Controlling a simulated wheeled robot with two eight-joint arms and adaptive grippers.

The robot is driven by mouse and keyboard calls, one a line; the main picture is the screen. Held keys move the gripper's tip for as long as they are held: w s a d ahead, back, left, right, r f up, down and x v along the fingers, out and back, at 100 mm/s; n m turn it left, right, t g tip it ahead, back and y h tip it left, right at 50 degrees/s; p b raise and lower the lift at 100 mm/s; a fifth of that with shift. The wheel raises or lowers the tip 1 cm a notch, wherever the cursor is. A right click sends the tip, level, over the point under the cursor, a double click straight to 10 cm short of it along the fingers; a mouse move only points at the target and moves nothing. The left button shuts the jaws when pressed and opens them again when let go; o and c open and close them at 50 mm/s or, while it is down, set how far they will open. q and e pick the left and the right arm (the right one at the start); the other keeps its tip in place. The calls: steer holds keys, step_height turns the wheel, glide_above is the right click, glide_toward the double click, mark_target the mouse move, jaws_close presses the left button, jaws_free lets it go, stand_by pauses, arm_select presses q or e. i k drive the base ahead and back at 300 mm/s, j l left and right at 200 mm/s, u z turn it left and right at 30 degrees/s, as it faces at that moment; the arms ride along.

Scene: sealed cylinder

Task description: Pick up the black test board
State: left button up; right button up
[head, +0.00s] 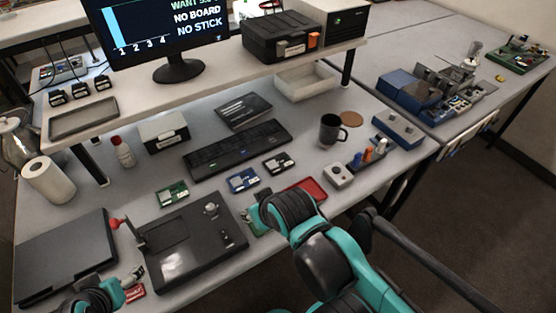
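The black test board (278,163) lies flat on the desk in front of the keyboard, to the right of a blue board (243,180) and a green board (172,193). Nothing touches it. My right arm comes in from the bottom, and its gripper end (262,208) is below the black board in the picture, apart from it. The arm hides its fingers. My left gripper (132,276) is low at the bottom left, close to a small red board (134,293) and far from the black board. Its fingers are too small to read as open or shut.
A large black fixture (185,258) with a red knob lies between my arms. A red tray (312,186), a grey block (338,176) and a mug (330,132) stand to the right. The keyboard (236,150) is behind the boards, below a raised shelf (220,68).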

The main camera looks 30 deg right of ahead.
mark_target(278, 162)
steer(key=i+l+z, duration=0.15)
steer(key=l, duration=0.3)
steer(key=l+z, duration=0.1)
steer(key=l, duration=0.35)
steer(key=i+l+z, duration=0.15)
steer(key=l, duration=0.25)
steer(key=i+l+z, duration=0.15)
steer(key=l, duration=0.25)
